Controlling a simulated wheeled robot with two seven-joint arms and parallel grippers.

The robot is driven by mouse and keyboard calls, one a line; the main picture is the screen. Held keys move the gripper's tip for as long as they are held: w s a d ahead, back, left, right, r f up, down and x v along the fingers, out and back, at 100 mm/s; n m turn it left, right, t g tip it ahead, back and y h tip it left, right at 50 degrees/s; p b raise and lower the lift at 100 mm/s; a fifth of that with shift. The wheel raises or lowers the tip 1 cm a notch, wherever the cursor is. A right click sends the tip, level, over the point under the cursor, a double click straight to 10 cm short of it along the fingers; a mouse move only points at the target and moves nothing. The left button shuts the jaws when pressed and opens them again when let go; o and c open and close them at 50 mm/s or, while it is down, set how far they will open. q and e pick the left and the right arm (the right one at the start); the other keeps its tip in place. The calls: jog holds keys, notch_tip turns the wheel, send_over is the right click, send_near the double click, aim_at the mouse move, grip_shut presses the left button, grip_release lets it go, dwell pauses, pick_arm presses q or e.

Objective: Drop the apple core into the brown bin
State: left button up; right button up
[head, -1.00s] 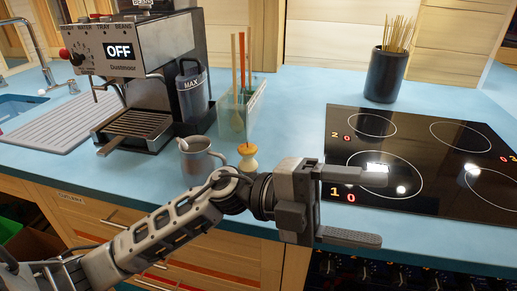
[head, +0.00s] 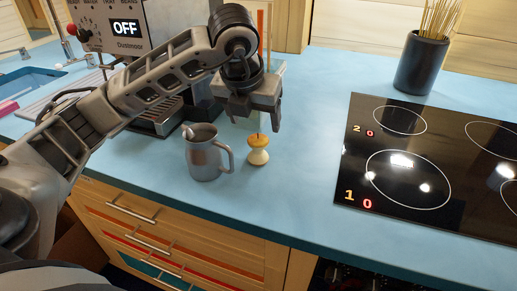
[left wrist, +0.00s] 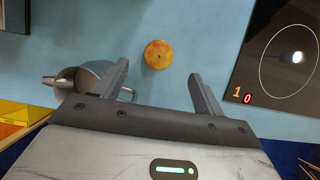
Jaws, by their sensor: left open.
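The apple core (head: 258,150) stands upright on the blue counter, with a yellow-orange top and a pale narrow waist. In the left wrist view its round top (left wrist: 158,54) shows between and just beyond the two fingertips. My left gripper (head: 257,118) is open and points down above the apple core, apart from it, with nothing between its fingers (left wrist: 160,72). A brown surface (head: 85,243) low at the left, below the counter, may be part of the brown bin; my arm hides much of that area. My right gripper is not in view.
A coffee machine (head: 112,40) is behind my arm. A black hob (head: 440,150) lies at the right, with a dark pot of sticks (head: 422,62) behind it. Counter between core and hob is clear.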

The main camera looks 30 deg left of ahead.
aim_at(258, 139)
pick_arm(q)
jog(key=x, duration=0.3)
jog(key=shift+f, duration=0.2)
jog(key=shift+p+x, duration=0.7)
jog(key=shift+x, duration=2.05)
jog(key=shift+s, duration=0.15)
jog(key=c, duration=1.1)
